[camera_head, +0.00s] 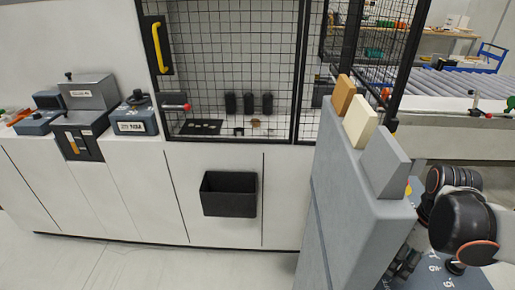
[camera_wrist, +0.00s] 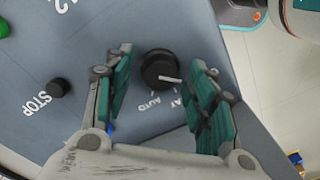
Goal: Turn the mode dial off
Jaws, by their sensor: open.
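The mode dial (camera_wrist: 160,70) is a round black knob with a white pointer on the blue-grey panel (camera_wrist: 165,25) in the wrist view. Its pointer points right and slightly down. The label AUTO is printed below it, and another label is partly hidden by the right finger. My gripper (camera_wrist: 162,60) is open, with one teal-padded finger on each side of the dial. Whether either finger touches the dial I cannot tell. In the head view my arm reaches down at the right over the panel (camera_head: 450,277), and the dial is hidden there.
A black knob (camera_wrist: 58,88) marked STOP sits left of my fingers on the same panel. A green part (camera_wrist: 3,28) shows at the left edge. In the head view a tall grey housing (camera_head: 350,205) stands left of my arm. Open floor (camera_head: 120,262) lies at the lower left.

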